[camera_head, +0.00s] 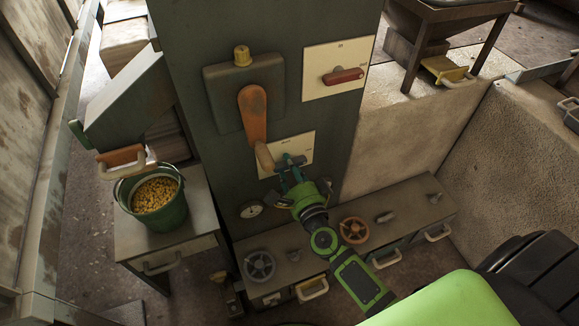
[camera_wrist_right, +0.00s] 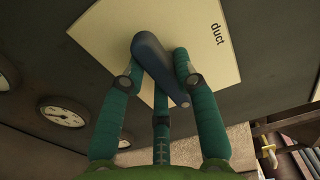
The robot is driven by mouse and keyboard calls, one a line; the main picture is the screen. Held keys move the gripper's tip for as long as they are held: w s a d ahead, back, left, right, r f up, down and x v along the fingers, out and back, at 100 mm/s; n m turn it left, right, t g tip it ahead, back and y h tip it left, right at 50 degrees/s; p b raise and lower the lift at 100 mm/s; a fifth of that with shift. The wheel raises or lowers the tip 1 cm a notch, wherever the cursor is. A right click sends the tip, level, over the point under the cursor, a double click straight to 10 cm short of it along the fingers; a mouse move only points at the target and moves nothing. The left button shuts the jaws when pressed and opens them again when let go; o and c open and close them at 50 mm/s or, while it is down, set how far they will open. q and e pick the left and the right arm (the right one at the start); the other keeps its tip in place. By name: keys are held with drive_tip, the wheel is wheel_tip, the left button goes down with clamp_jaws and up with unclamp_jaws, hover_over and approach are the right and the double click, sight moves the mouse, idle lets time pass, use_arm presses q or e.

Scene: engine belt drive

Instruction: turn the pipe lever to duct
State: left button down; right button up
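The pipe lever (camera_wrist_right: 155,62) is a dark blue-grey handle on a cream plate (camera_wrist_right: 95,30) in the right wrist view. The word "duct" is printed near the plate's right edge. The lever slants from upper left to lower right, its narrow end near the right finger. My right gripper (camera_wrist_right: 158,62) has its teal fingers on both sides of the lever, with a third finger below. Whether they press on it cannot be told. In the head view my right gripper (camera_head: 289,163) is at the lower cream plate (camera_head: 305,143) and hides most of the lever. My left gripper is out of view.
An orange lever (camera_head: 253,113) hangs just above and left of my right gripper. A red switch (camera_head: 343,76) sits on an upper plate. Below are a bench with handwheels (camera_head: 259,265) and a gauge (camera_head: 251,209). A green bucket (camera_head: 160,207) stands at left.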

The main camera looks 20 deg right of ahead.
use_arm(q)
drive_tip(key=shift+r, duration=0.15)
use_arm(e)
clamp_jaws()
drive_tip(key=shift+r+n+p, duration=0.1)
drive_tip(key=shift+n+p, duration=0.45)
drive_tip(key=shift+n, duration=0.15)
drive_tip(key=n+p, duration=0.2)
drive_tip(key=n, duration=0.2)
drive_tip(key=shift+d+p, duration=0.15)
drive_tip(key=shift+p, duration=0.2)
drive_tip(key=n+p, duration=0.1)
drive_tip(key=n, duration=0.2)
drive_tip(key=n+p, duration=0.2)
drive_tip(key=n, duration=0.1)
drive_tip(key=n+p, duration=0.2)
drive_tip(key=n, duration=0.1)
drive_tip(key=shift+d+n, duration=0.3)
drive_tip(key=shift+n, duration=0.7)
drive_tip(key=shift+n+p, duration=0.3)
drive_tip(key=shift+n, duration=0.3)
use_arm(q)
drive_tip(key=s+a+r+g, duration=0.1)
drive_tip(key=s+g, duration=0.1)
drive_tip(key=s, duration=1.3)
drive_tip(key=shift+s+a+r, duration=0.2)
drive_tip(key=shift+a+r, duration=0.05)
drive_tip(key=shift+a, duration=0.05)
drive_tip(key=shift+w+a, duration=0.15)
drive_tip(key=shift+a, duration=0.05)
